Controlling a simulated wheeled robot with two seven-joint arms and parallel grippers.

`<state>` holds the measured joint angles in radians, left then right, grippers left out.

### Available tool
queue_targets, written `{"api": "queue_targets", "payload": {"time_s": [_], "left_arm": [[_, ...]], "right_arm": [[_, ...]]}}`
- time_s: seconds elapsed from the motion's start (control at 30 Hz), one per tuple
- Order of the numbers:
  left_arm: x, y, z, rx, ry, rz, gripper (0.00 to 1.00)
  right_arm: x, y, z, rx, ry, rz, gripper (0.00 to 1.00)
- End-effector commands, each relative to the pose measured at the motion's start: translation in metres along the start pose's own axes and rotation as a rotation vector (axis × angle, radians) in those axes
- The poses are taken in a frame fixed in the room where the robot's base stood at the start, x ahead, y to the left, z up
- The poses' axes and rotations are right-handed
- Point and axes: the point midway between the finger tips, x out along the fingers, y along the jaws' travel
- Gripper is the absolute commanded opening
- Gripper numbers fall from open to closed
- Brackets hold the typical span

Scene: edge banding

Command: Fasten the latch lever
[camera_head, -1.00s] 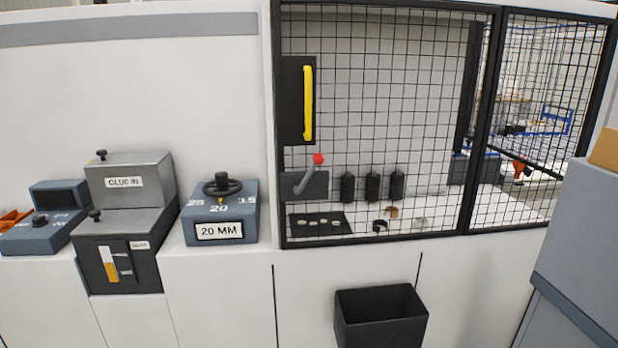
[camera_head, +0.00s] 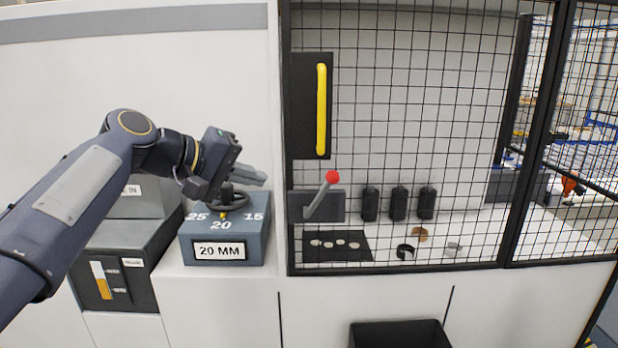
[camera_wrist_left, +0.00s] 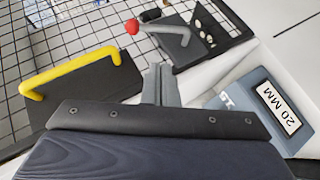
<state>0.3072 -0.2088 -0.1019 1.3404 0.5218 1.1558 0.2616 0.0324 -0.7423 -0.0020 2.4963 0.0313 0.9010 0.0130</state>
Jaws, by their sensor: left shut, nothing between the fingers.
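The latch lever (camera_head: 321,198) is a grey handle with a red ball knob (camera_head: 332,177) on a dark plate (camera_head: 336,206) at the lower left of the mesh door. It leans up and to the right. In the left wrist view the lever (camera_wrist_left: 158,29) and its red knob (camera_wrist_left: 132,26) lie beyond the fingers. My left gripper (camera_head: 262,179) is shut and empty, in front of the dial box and left of the lever, apart from it. Its grey fingers show together in the left wrist view (camera_wrist_left: 159,70). My right gripper is not in view.
A yellow door handle (camera_head: 321,110) is above the lever. The blue dial box (camera_head: 223,253), marked 20 MM, stands below my left gripper, with a black handwheel on top. A black bin (camera_head: 400,335) is at the lower front. Several black cylinders (camera_head: 398,204) show behind the mesh.

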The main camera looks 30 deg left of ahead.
Motion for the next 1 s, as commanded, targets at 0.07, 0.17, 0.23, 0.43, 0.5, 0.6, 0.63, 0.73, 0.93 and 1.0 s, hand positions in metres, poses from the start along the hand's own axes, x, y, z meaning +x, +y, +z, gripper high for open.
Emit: {"api": "queue_targets", "payload": {"time_s": [0.07, 0.17, 0.23, 0.43, 0.5, 0.6, 0.63, 0.73, 0.93, 1.0], "left_arm": [[-0.004, 0.006, -0.013, -0.013, 0.018, 0.015, 0.00], [-0.006, 0.010, -0.019, -0.020, 0.026, 0.026, 0.00], [-0.007, 0.011, -0.020, -0.022, 0.028, 0.029, 0.00], [-0.007, 0.011, -0.020, -0.021, 0.027, 0.029, 0.00], [-0.006, 0.011, -0.020, -0.021, 0.027, 0.028, 0.00], [-0.002, 0.011, -0.020, -0.021, 0.026, 0.028, 0.00], [0.001, 0.011, -0.020, -0.021, 0.026, 0.028, 0.00], [0.015, 0.011, -0.020, -0.022, 0.023, 0.027, 0.00], [0.057, 0.013, -0.021, -0.021, 0.021, 0.026, 0.00], [0.072, 0.013, -0.021, -0.021, 0.022, 0.026, 0.00]], "right_arm": [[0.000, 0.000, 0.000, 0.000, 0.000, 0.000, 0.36], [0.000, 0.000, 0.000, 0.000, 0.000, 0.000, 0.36], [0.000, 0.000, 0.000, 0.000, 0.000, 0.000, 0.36], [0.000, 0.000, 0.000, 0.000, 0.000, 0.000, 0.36], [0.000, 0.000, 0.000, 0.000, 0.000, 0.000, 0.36], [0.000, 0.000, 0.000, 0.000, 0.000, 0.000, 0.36], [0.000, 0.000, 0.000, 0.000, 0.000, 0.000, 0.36], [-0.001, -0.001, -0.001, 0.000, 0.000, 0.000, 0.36], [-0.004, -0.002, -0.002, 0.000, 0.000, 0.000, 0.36], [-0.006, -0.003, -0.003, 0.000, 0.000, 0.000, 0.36]]}}
